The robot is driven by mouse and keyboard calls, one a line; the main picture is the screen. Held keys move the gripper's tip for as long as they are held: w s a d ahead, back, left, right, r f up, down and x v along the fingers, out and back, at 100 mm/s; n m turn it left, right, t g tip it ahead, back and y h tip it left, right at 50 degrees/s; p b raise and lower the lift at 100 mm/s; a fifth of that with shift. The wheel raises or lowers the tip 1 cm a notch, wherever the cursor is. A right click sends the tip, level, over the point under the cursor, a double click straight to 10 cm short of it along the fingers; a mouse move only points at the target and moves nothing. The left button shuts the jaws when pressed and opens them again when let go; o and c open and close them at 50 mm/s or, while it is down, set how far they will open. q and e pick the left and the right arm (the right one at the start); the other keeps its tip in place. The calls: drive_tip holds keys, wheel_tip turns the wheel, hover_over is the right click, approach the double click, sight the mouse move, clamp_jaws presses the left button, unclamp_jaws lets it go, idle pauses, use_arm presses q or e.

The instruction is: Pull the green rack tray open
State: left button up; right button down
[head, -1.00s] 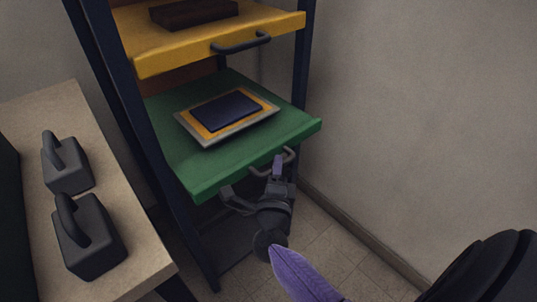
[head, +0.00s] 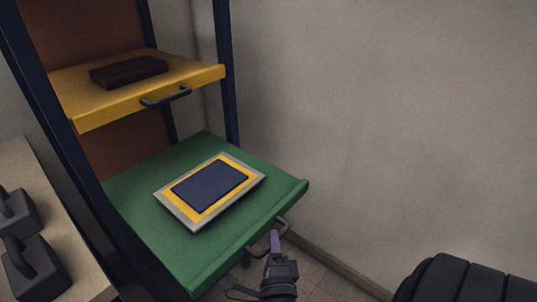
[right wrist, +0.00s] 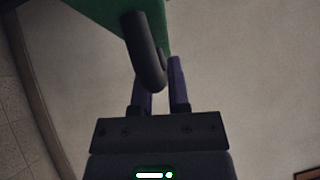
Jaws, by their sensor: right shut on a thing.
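The green rack tray (head: 135,205) sticks well out of the front of the rack, past the yellow tray above it. A framed dark-blue panel (head: 210,187) lies flat on it. My right gripper (head: 275,240) is shut on the grey handle (head: 282,225) at the tray's front edge. In the right wrist view, the purple fingers (right wrist: 161,82) are at the curved end of the handle (right wrist: 147,55), with the green tray (right wrist: 115,12) beyond. My left gripper is not in view.
The yellow tray (head: 205,80) above carries a dark brown block (head: 128,72). Dark blue posts (head: 228,70) frame the rack. A pale table (head: 45,180) with two dark handled weights (head: 35,270) stands at left. A bare wall (head: 400,120) rises at right, with some floor below.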

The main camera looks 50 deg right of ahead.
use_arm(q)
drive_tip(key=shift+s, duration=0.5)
use_arm(e)
drive_tip(key=shift+s+f, duration=0.1)
drive_tip(key=shift+s, duration=0.1)
drive_tip(key=c, duration=0.6)
unclamp_jaws()
drive_tip(key=shift+a, duration=0.1)
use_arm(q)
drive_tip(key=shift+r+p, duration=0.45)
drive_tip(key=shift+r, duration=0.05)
use_arm(e)
drive_tip(key=v, duration=0.9)
drive_tip(key=shift+s+a, duration=0.25)
drive_tip(key=shift+s, duration=0.05)
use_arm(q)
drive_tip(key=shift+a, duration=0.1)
